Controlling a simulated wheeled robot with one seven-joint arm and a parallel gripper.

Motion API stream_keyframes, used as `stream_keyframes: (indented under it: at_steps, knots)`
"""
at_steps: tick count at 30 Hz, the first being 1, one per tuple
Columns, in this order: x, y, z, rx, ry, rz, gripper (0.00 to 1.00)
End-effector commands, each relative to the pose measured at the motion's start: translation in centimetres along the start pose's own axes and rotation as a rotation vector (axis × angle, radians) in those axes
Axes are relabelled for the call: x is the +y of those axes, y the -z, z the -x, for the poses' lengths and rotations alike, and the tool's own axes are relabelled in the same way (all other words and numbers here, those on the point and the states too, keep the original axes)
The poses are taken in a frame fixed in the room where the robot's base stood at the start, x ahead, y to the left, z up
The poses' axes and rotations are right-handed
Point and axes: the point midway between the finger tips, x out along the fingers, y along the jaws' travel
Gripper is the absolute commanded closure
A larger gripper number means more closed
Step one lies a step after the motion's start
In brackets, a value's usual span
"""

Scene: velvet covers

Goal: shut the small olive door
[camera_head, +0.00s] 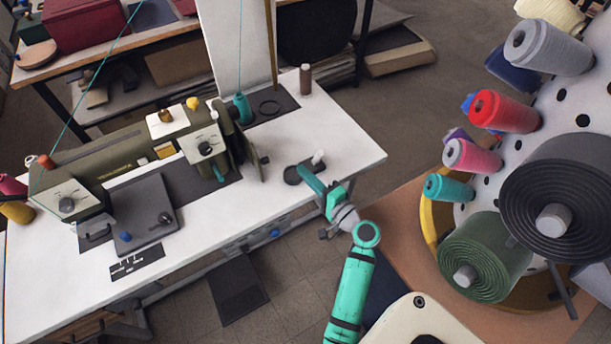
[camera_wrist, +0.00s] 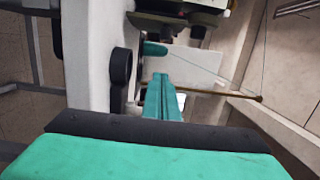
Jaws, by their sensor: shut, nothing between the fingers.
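The small olive door (camera_head: 249,157) shows in the head view at the right end of the olive sewing machine (camera_head: 120,158). It appears to stand open, swung out from the machine's end. My gripper (camera_head: 304,172) is shut and empty, to the right of the door and apart from it, above the white table. In the wrist view my teal gripper fingers (camera_wrist: 160,80) are together, with olive machine parts (camera_wrist: 172,18) at the top edge. I cannot make out the door clearly in that view.
The white table (camera_head: 340,150) carries a dark round holder (camera_head: 292,176) close to my fingertips, a teal thread cone (camera_head: 243,109) behind the door and a brown spool (camera_head: 306,79). A rack of large rolls (camera_head: 487,254) and spools stands at the right.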

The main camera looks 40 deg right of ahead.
Motion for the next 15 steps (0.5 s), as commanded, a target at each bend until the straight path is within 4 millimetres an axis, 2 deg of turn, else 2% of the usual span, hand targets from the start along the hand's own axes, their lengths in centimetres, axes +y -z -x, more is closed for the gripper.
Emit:
stream_keyframes:
  at_steps: [3,11,15]
  knots:
    - [-0.1,0.0,-2.4,-0.003,0.001,0.0,1.0]
    - [-0.1,-0.1,-7.2,-0.003,0.001,0.001,1.0]
    - [0.1,-2.1,-7.5,-0.001,-0.002,0.001,1.0]
